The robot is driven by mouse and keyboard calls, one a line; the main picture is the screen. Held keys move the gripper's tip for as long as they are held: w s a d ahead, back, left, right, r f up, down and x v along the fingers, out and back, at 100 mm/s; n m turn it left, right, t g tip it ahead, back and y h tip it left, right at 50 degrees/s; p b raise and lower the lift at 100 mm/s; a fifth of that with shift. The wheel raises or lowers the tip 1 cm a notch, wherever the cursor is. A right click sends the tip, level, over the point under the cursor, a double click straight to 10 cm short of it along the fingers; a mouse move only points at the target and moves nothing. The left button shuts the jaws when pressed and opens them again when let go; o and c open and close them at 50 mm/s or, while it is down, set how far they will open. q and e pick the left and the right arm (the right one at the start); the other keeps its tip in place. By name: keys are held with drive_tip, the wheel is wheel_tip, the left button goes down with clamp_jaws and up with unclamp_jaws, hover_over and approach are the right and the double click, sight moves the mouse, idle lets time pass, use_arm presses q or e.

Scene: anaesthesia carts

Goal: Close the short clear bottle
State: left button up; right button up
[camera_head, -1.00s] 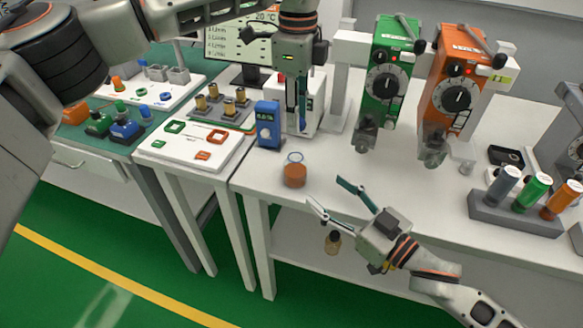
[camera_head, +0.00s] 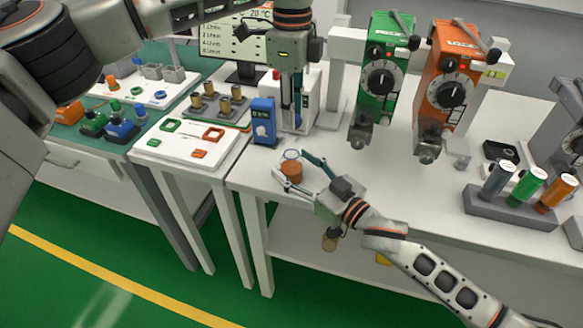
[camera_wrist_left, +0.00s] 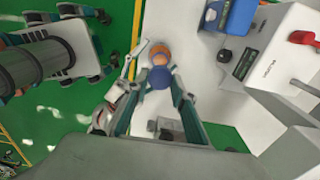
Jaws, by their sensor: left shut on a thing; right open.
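The short clear bottle (camera_head: 291,173) stands upright on the white table near its front left corner, with orange-brown contents and a pale blue ring at its open top. My left gripper (camera_head: 299,122) points down above and behind it. In the left wrist view its teal fingers are shut on a round blue cap (camera_wrist_left: 160,78), with the orange bottle (camera_wrist_left: 159,54) beyond, partly hidden by the cap. My right gripper (camera_head: 291,177) is open and low, its fingers on either side of the bottle. Whether they touch it I cannot tell.
A blue device (camera_head: 263,121) and a white unit stand just behind the bottle. Green (camera_head: 381,75) and orange (camera_head: 449,80) vaporizers hang at the right. A grey rack (camera_head: 515,209) holds coloured bottles. The table between the bottle and rack is mostly clear.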

drive_tip(key=shift+x, duration=0.8)
clamp_jaws()
use_arm(q)
drive_tip(key=shift+f, duration=2.5)
drive_tip(key=shift+f, duration=0.9)
drive_tip(key=shift+f, duration=0.55)
